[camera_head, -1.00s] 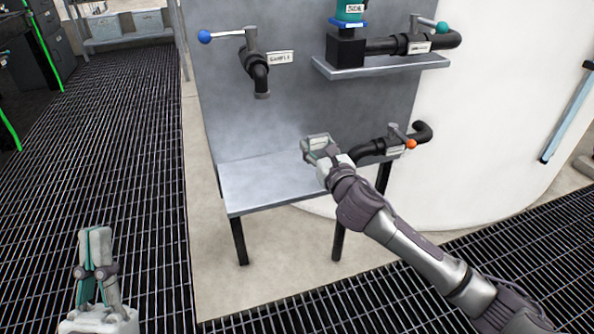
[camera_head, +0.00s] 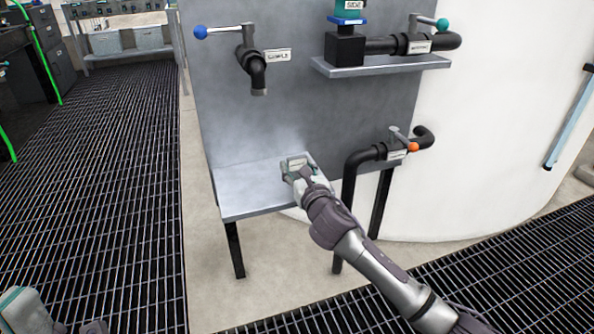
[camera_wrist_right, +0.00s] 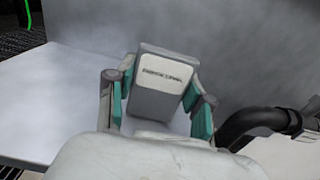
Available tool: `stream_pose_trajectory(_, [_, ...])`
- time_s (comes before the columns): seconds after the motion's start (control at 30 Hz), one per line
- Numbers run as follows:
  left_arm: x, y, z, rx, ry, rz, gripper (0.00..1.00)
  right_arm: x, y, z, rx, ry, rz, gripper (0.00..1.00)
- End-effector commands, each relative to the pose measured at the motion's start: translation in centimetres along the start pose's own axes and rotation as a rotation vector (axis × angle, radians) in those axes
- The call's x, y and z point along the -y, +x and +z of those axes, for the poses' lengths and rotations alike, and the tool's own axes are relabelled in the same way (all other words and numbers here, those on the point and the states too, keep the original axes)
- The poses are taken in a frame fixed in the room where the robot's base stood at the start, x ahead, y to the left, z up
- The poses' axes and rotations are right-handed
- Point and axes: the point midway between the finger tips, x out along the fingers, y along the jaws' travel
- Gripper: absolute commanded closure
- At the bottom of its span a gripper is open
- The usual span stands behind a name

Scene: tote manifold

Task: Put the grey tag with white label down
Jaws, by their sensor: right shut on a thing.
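The grey tag with white label (camera_wrist_right: 163,75) is between the fingers of my right gripper (camera_wrist_right: 160,105) in the right wrist view, its printed label facing the camera. In the head view the tag (camera_head: 297,163) shows small at the tip of my right gripper (camera_head: 296,174), over the right part of the metal shelf (camera_head: 240,195). My right gripper is shut on the tag. I cannot tell whether the tag touches the shelf. Part of my left gripper (camera_head: 50,318) shows at the bottom left corner, cut off by the frame edge; its fingertips are not clear.
A pipe with an orange-knobbed valve (camera_head: 408,147) stands right of the shelf. Above are a blue-knobbed sample valve (camera_head: 250,55) and a small ledge (camera_head: 380,65) with a teal-knobbed valve. The left part of the shelf is bare.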

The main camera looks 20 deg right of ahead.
Motion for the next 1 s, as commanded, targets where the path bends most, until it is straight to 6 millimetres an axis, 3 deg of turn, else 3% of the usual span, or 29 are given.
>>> stream_pose_trajectory(0.17, [0.0,0.0,0.0,0.000,0.000,0.000,1.00,0.0,0.0,-0.3,-0.001,0.000,0.000,0.77])
stream_pose_trajectory(0.2, [0.0,0.0,0.0,0.000,0.000,0.000,1.00,0.0,0.0,-0.2,0.000,0.000,0.000,0.43])
stream_pose_trajectory(0.33, [0.0,0.0,0.0,0.001,0.000,0.000,1.00,0.0,0.0,-0.2,-0.001,0.000,0.001,0.23])
stream_pose_trajectory(0.7, [0.0,0.2,0.0,0.002,0.000,0.000,1.00,0.0,-0.1,0.2,0.001,0.000,0.001,0.23])
stream_pose_trajectory(0.87, [0.0,1.2,-0.3,-0.002,0.000,0.000,1.00,0.0,-2.5,0.3,-0.002,-0.002,0.002,0.23])
stream_pose_trajectory(1.0, [0.0,1.9,-0.5,0.008,-0.001,-0.005,1.00,0.0,-5.6,0.3,-0.003,-0.002,0.003,0.23])
